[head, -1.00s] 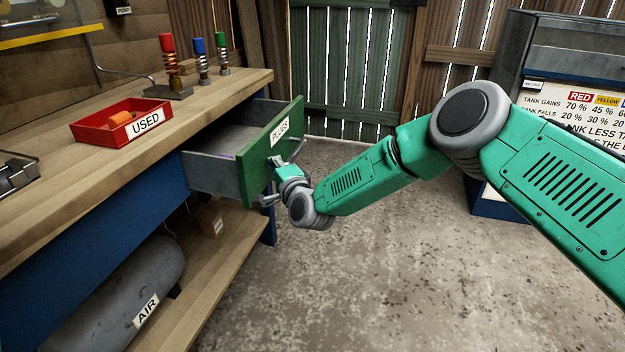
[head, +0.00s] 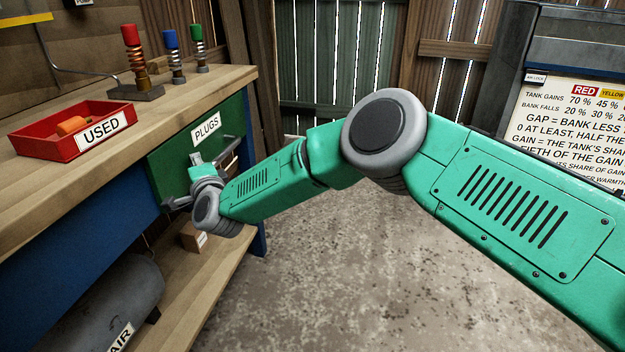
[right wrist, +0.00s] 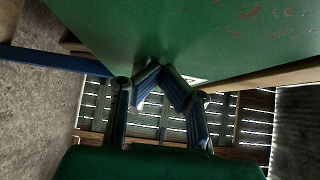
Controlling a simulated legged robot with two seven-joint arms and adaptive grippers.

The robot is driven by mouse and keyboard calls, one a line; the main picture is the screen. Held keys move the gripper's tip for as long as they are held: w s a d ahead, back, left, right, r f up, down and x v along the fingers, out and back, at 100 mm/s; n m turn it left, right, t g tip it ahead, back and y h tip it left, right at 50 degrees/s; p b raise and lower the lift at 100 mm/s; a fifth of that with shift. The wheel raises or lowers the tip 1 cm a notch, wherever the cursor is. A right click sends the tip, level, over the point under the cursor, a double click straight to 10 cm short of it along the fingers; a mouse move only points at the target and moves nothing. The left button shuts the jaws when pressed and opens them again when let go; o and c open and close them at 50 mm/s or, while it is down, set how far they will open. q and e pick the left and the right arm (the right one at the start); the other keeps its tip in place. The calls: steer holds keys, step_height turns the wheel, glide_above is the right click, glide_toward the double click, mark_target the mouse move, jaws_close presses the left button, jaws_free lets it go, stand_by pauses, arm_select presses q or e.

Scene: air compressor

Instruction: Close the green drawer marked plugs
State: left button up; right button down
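The green drawer (head: 168,158) labelled PLUGS sits under the bench top in the head view. Its front is up against the bench and no grey side shows; I cannot tell whether it is fully flush. A grey bar handle (head: 229,147) crosses the front, partly hidden by my wrist. My right gripper (head: 196,160) is at the drawer front, its fingertips at or very near the panel below the label. In the right wrist view its fingertips (right wrist: 160,70) come together with nothing seen between them, under the green panel (right wrist: 190,35). My left gripper is not in view.
A red tray (head: 72,145) marked USED and red, blue and green spring posts (head: 171,58) stand on the wooden bench top (head: 160,115). A lower shelf holds a grey air tank (head: 110,295) and a small box (head: 195,238). The floor right of the bench is clear.

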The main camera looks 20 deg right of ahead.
steer(key=shift+a+r, duration=0.1)
steer(key=shift+a, duration=0.15)
